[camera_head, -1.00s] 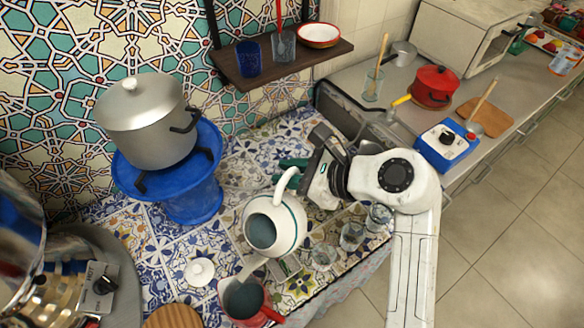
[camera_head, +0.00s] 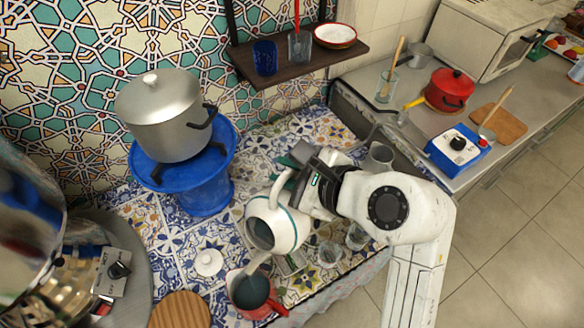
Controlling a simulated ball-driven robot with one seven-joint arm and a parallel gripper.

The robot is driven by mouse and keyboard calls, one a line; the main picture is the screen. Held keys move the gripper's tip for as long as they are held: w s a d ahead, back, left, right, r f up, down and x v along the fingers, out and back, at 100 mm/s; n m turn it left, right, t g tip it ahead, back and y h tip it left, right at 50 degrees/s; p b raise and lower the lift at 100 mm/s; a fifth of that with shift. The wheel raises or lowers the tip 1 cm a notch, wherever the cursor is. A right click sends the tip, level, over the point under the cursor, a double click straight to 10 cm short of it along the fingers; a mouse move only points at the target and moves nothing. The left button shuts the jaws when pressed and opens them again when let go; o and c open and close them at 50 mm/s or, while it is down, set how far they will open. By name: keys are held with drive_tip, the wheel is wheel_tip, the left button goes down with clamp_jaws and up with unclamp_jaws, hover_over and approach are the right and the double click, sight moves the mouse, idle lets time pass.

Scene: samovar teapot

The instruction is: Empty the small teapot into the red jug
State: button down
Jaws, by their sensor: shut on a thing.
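The small white teapot (camera_head: 284,226) is lidless, with a dark opening facing up and towards me. My gripper (camera_head: 290,176) is shut on its handle, at the teapot's upper right side. The teapot is tilted, its spout pointing down and left to the mouth of the red jug (camera_head: 268,308). The jug stands below it on the tiled counter, its inside dark. Whether liquid is flowing from the spout is too small to tell. A white lid (camera_head: 208,262) lies on the tiles to the left of the jug.
A large silver pot (camera_head: 165,118) stands on a blue stand (camera_head: 200,190) behind left. Clear glasses (camera_head: 328,254) stand right of the teapot. A round wooden board (camera_head: 180,312) lies left of the jug. A metal samovar (camera_head: 30,220) fills the left edge. A shelf (camera_head: 285,68) hangs behind.

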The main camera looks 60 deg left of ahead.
sight(283, 180)
drive_tip(key=shift+s+d+r+n+t+y+b, duration=0.15)
drive_tip(key=shift+s+d+r+n+t+b, duration=0.1)
drive_tip(key=shift+s+r, duration=0.4)
drive_tip(key=shift+s+d+r+n+t+y+b, duration=0.15)
drive_tip(key=shift+s+d+r+n+t+b, duration=0.1)
drive_tip(key=shift+s+r, duration=0.35)
drive_tip(key=shift+s+d+r+n+t+b, duration=0.2)
drive_tip(key=shift+s+r+n+b, duration=0.15)
drive_tip(key=shift+s, duration=0.35)
drive_tip(key=shift+s+d+r+n+t+b, duration=0.15)
drive_tip(key=shift+s+r+t+b, duration=0.2)
drive_tip(key=shift+s, duration=0.3)
drive_tip(key=s+d+r+n+t+y+b, duration=0.1)
drive_tip(key=s+d+r+n+b, duration=0.1)
drive_tip(key=s+b, duration=0.3)
drive_tip(key=shift+s+t, duration=0.35)
drive_tip(key=shift+s, duration=0.75)
drive_tip(key=shift+w, duration=0.1)
idle(1.4)
